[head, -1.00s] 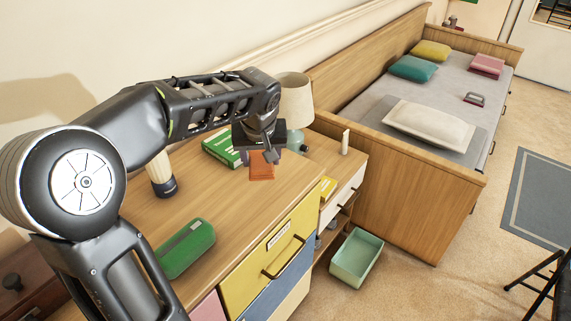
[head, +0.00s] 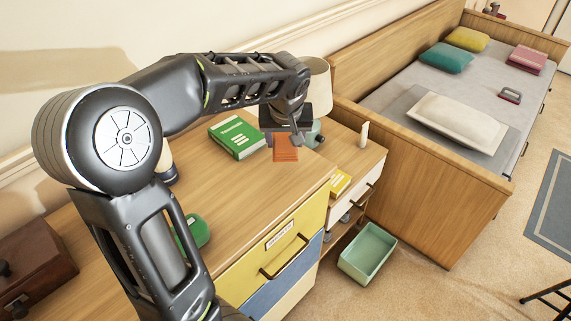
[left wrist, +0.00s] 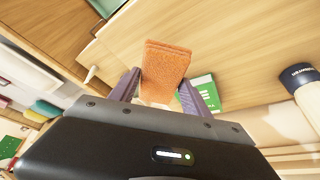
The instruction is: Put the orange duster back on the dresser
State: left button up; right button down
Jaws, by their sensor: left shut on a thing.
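The orange duster (head: 285,149) is a small orange block held by my left gripper (head: 296,138). In the left wrist view the duster (left wrist: 165,72) sits between the two fingers of my left gripper (left wrist: 154,92), which is shut on it. The dresser (head: 245,215) has a wooden top with yellow, blue and other coloured drawers. In the head view the duster shows over the far part of the dresser top; whether it touches the top I cannot tell. My right gripper is not in view.
A green book (head: 237,137) lies on the dresser top beside the gripper, and a lamp (head: 318,85) stands behind it. A green case (head: 192,232) is partly hidden by my arm. A yellow box (head: 340,182) and a mint bin (head: 368,253) are to the right. The dresser's front middle is clear.

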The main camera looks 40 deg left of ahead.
pick_arm(q)
send_over(285, 168)
jog(key=s+d, duration=0.1)
notch_tip(285, 168, down, 4)
jog(key=shift+s+f, duration=0.1)
jog(key=shift+s, duration=0.05)
jog(key=shift+f, duration=1.8)
jog(key=shift+f, duration=0.2)
jog(key=o, duration=1.5)
jog(key=shift+c, duration=0.2)
jog(key=shift+r, duration=0.1)
